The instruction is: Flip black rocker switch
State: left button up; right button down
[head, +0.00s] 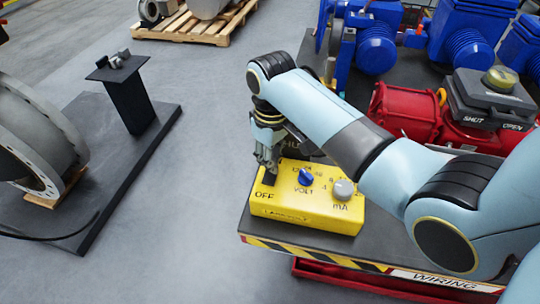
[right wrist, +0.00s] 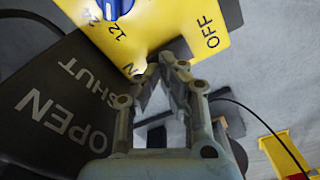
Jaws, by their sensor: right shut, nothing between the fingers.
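A yellow box (head: 320,213) stands at the edge of the dark table and carries the black rocker switch (head: 268,178) at its left end, above the word OFF. My right gripper (head: 270,163) is shut and empty, pointing down at the switch from behind. It hides part of the switch, and I cannot tell whether the tips touch it. In the right wrist view the shut fingertips (right wrist: 162,66) are by the box's edge, close to the dark switch (right wrist: 180,48) near OFF. My left gripper is not in view.
The box also bears a blue knob (head: 306,177) and a grey knob (head: 344,188). A dark SHUT/OPEN indicator (head: 488,100) sits on red equipment to the right. Blue machinery (head: 378,45) stands behind. Open grey floor lies left of the table.

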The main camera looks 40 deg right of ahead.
jog(key=shift+f, duration=0.55)
jog(key=shift+r, duration=0.1)
notch_tip(320, 180, up, 2)
jog(key=shift+r+p, duration=0.15)
jog(key=shift+p, duration=0.85)
jog(key=shift+r, duration=2.25)
